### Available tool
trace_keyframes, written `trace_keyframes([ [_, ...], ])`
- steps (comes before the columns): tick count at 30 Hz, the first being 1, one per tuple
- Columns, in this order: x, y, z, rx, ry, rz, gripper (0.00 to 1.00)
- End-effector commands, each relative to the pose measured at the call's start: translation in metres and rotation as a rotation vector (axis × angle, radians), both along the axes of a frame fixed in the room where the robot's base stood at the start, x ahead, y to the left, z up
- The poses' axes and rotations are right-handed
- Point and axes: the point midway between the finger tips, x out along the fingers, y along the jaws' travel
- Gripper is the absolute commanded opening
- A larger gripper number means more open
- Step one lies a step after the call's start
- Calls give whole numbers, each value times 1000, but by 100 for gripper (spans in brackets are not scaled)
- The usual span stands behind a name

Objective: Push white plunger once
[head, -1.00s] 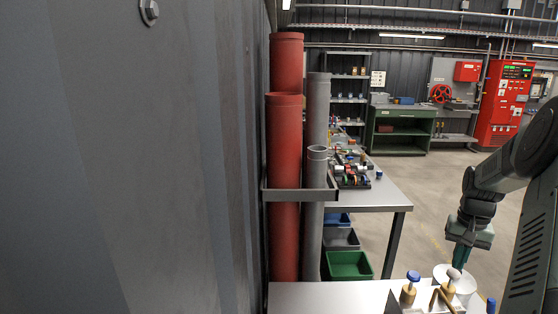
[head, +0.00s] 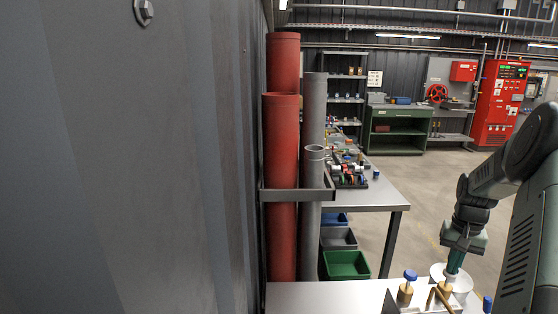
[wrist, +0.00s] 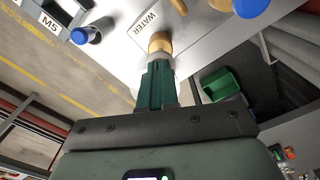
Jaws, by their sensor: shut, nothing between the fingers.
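My gripper (head: 454,266) points down with its green fingers shut, over the brass-bodied plunger (head: 445,288) on the near bench. In the wrist view the fingertips (wrist: 157,68) overlap the end of the brass plunger (wrist: 160,42), beside a label reading WATER. The plunger's pale cap is hidden by the fingers, and I cannot tell whether they touch or press it. A blue-capped brass plunger (head: 406,289) stands to its left.
Another blue cap (head: 487,304) is at the right. A metal panel (head: 170,150) and red pipes (head: 283,180) stand at the left. A green bin (head: 346,265) is on the floor side.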

Motion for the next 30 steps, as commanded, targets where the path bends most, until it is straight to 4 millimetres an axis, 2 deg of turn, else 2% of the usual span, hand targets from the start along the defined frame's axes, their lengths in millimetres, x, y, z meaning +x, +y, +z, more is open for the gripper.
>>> trace_keyframes([
  [19, 0, 1, -28, 2, 1, 0, 0],
  [30, 0, 1, -22, 1, 0, 0, 0],
])
